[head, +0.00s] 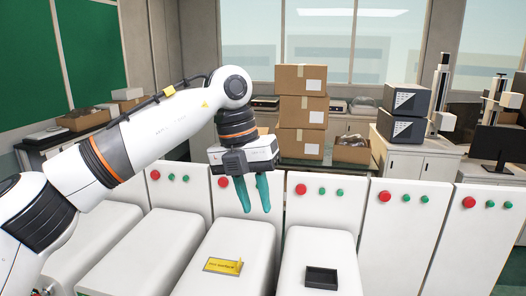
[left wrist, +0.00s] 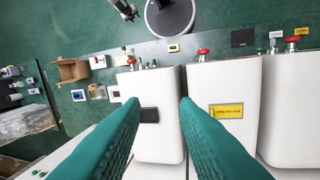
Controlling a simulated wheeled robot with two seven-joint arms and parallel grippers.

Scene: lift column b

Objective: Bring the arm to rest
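My left arm comes in from the left in the head view, bent at a raised elbow. Its gripper (head: 257,210) hangs with both green fingers pointing down over the row of white units. The fingers are apart with nothing between them. In the left wrist view, the open fingers (left wrist: 158,103) frame a gap over a white unit. No object touches the gripper. My right gripper does not show in the head view.
A yellow plate (head: 222,265) and a black tray (head: 321,278) lie on white units below. Red buttons (head: 301,189) line the panels. Stacked cartons (head: 302,111) and dark boxes (head: 403,115) stand behind. Air around the gripper looks clear.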

